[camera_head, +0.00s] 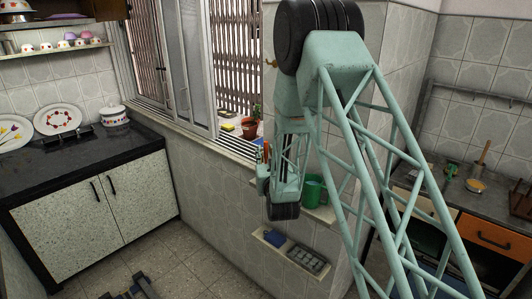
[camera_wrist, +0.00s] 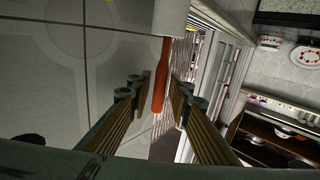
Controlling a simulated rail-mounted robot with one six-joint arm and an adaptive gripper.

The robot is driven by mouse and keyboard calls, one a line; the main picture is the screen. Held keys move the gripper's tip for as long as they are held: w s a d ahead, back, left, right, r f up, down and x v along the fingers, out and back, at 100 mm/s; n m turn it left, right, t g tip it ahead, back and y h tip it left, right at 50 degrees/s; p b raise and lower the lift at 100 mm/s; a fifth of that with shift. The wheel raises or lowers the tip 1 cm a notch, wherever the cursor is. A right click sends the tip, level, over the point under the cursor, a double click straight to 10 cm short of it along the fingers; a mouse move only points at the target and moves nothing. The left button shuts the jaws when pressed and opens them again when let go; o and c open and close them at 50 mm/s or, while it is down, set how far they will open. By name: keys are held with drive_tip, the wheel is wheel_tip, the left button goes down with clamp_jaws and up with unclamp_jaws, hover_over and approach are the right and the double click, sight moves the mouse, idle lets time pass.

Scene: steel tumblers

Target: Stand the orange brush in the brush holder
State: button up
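In the wrist view the orange brush (camera_wrist: 161,78) shows as a long orange handle between my two fingers, with gaps on both sides. Its upper end in the picture meets a pale, smooth, rounded object (camera_wrist: 172,16), which may be the brush holder; I cannot tell whether the brush is inside or behind it. My gripper (camera_wrist: 157,88) is open around the handle. In the head view my gripper (camera_head: 265,178) hangs by the tiled wall below the window, with a small orange bit (camera_head: 266,150) beside it. The holder cannot be made out there.
A green mug (camera_head: 313,190) stands on a wall ledge right of my gripper. A lower ledge (camera_head: 290,250) holds a blue block and a grey tray. A potted plant (camera_head: 250,127) stands at the window. Counters stand left (camera_head: 150,133) and right.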

drive_tip(key=shift+o, duration=0.3)
drive_tip(key=shift+r+p, duration=0.2)
drive_tip(key=shift+p, duration=0.15)
drive_tip(key=v, duration=1.2)
idle(0.6)
drive_tip(key=shift+r, duration=0.1)
drive_tip(key=s+d+r+m+g+h, duration=0.15)
drive_tip(key=s+d+r+g, duration=0.25)
drive_tip(key=d+r, duration=0.5)
drive_tip(key=s+d+r+g, duration=0.2)
drive_tip(key=s+d+r, duration=0.1)
drive_tip(key=s, duration=0.4)
drive_tip(key=s+d+r+g, duration=0.2)
drive_tip(key=s+d+r, duration=0.2)
drive_tip(key=s, duration=0.4)
drive_tip(key=s+d+r+g, duration=0.1)
drive_tip(key=s+d+g, duration=0.1)
drive_tip(key=s, duration=1)
drive_tip(key=s+d+r+g+h, duration=0.1)
drive_tip(key=s+d, duration=0.3)
drive_tip(key=s, duration=0.9)
drive_tip(key=s+d+r+g+h, duration=0.1)
drive_tip(key=s+d+g, duration=0.1)
drive_tip(key=s, duration=1.1)
drive_tip(key=shift+s+d+m+g, duration=0.2)
drive_tip(key=shift+d+m+g, duration=0.1)
drive_tip(key=shift+d+m, duration=0.2)
